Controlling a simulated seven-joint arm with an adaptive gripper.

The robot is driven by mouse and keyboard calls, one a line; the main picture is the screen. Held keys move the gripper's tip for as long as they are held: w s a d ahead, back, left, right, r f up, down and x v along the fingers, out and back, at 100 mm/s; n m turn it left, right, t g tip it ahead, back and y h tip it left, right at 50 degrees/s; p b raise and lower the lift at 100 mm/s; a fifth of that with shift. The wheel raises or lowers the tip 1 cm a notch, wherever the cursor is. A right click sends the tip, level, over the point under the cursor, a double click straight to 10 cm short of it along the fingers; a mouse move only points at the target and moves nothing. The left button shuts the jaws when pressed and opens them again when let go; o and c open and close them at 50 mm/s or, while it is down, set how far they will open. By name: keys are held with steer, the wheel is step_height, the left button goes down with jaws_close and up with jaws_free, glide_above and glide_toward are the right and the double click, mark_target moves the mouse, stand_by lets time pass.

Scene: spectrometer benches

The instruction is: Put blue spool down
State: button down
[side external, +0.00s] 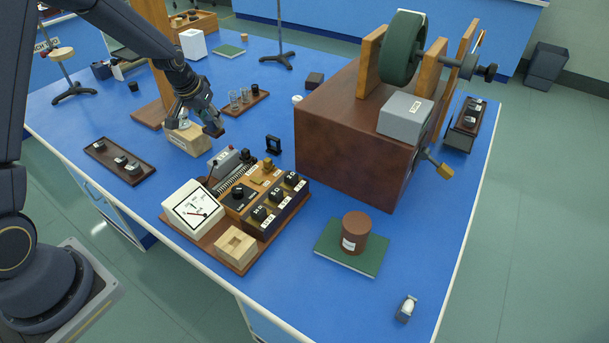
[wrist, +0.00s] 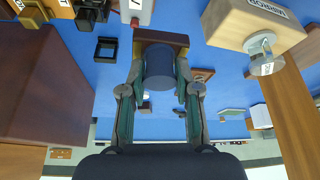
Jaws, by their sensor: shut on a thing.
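The blue spool (wrist: 160,68) shows in the wrist view as a dark blue cylinder between my fingers, with a brown piece (wrist: 162,38) at its far end. I cannot tell whether that piece belongs to the spool. My gripper (wrist: 159,88) is shut on the spool, one finger on each side. In the side external view my gripper (side external: 213,130) is low at the middle left of the blue bench, just right of a wooden block with a mirror label (side external: 186,139). The spool is small there, and I cannot tell whether it touches the bench.
A rack with glass tubes (side external: 244,101) stands behind my gripper, and a large brown box (side external: 350,150) to the right. A meter and control boxes (side external: 235,208) stand in front. A dark tray (side external: 119,162) lies at left. Some bare blue bench (side external: 165,195) lies between the tray and meter.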

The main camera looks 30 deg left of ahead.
steer(key=shift+s+d+r, duration=0.1)
steer(key=shift+s+r, duration=0.25)
steer(key=shift+s, duration=0.15)
steer(key=shift+s+d, duration=0.1)
steer(key=shift+s, duration=0.15)
steer(key=s+a+f+n+y, duration=0.15)
steer(key=s+a, duration=0.25)
steer(key=s, duration=0.4)
steer(key=s+a+f+n, duration=0.3)
steer(key=s+a, duration=0.1)
steer(key=s, duration=0.4)
steer(key=shift+g, duration=0.4)
steer(key=f, duration=0.2)
steer(key=a+f, duration=0.1)
steer(key=f, duration=0.4)
steer(key=shift+s+a+f, duration=0.15)
steer(key=shift+s+f, duration=0.25)
steer(key=shift+f, duration=0.15)
steer(key=shift+f, duration=0.15)
steer(key=c, duration=0.8)
jaws_free()
